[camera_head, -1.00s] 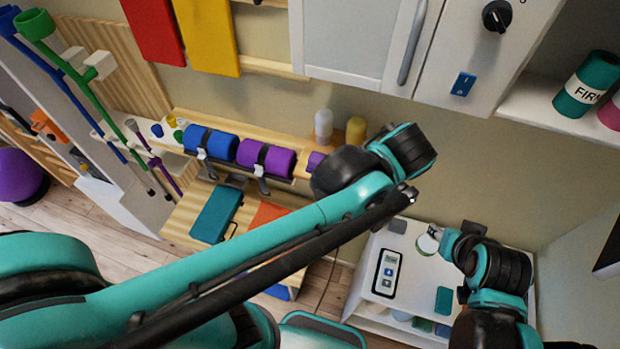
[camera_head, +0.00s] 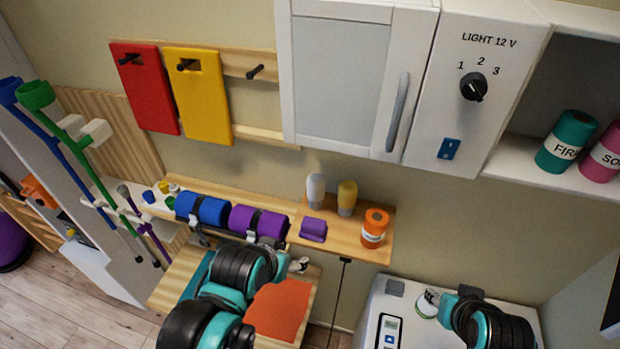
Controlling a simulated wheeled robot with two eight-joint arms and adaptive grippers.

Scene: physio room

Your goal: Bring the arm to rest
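My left arm comes up from the bottom of the picture, with its dark wrist over the wooden bench. Its gripper (camera_head: 299,265) is small and partly hidden at the wrist's right side, just below the wall shelf's front edge. I see nothing held in it, but its fingers are not clear. My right arm is at the lower right above the white cabinet (camera_head: 375,301). Its gripper (camera_head: 434,297) points left, beside a small round white and green item (camera_head: 424,306). I cannot tell whether it touches that item or how its fingers stand.
The wooden shelf (camera_head: 341,235) holds blue (camera_head: 204,209) and purple (camera_head: 259,221) rolls, two bottles and an orange jar (camera_head: 374,228). A white wall cabinet (camera_head: 341,75) with a dial panel (camera_head: 482,85) hangs above. Crutches (camera_head: 75,155) stand left. An orange pad (camera_head: 280,309) lies on the bench.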

